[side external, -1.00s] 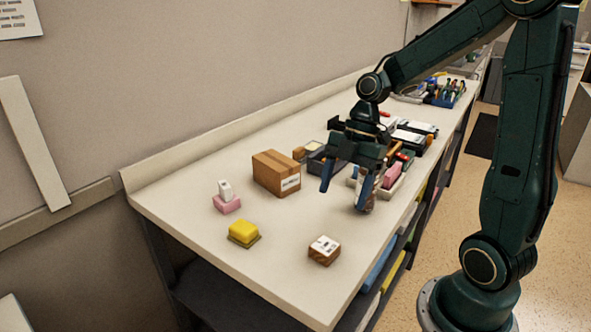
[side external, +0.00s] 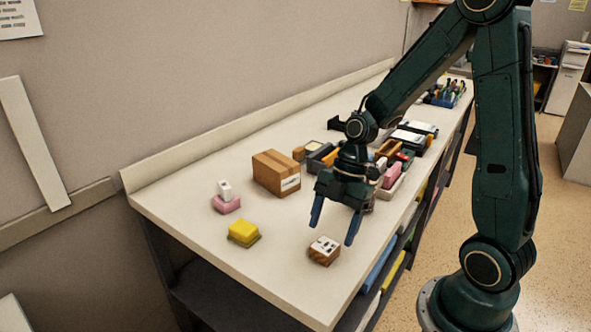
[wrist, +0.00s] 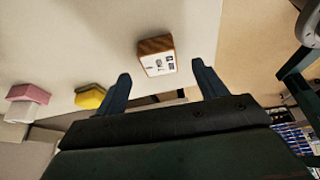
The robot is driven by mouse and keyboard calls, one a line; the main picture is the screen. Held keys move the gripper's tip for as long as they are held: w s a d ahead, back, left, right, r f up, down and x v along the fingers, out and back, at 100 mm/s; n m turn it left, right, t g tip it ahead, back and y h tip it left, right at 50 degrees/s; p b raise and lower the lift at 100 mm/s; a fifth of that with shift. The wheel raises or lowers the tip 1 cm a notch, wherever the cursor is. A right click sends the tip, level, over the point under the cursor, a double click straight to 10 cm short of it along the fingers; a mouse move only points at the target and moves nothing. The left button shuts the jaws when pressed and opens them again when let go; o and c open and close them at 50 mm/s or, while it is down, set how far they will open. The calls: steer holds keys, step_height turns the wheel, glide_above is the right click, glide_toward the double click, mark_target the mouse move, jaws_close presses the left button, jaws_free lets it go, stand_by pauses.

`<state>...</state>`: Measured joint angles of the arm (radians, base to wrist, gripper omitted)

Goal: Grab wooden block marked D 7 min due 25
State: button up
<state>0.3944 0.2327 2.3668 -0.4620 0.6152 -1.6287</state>
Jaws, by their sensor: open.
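A small wooden block (side external: 324,251) with a white printed label on top sits near the front edge of the counter. The print is too small to read. It also shows in the wrist view (wrist: 157,57), beyond and between the fingertips. My gripper (side external: 333,232) is open and empty, pointing down, with its blue fingers above and just behind the block in the side view. In the wrist view the two fingers (wrist: 161,78) stand apart on either side of the block, not visibly touching it.
A yellow block on a darker base (side external: 243,233) and a pink block with a white piece on top (side external: 226,199) stand to the left. A cardboard box (side external: 276,173) stands behind. Trays and tools crowd the counter behind my gripper. The counter (side external: 290,290) is bare around the block.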

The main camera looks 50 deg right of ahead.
mark_target(325, 245)
steer(key=shift+x, duration=2.35)
steer(key=shift+a, duration=0.1)
steer(key=shift+c, duration=0.4)
steer(key=c, duration=1)
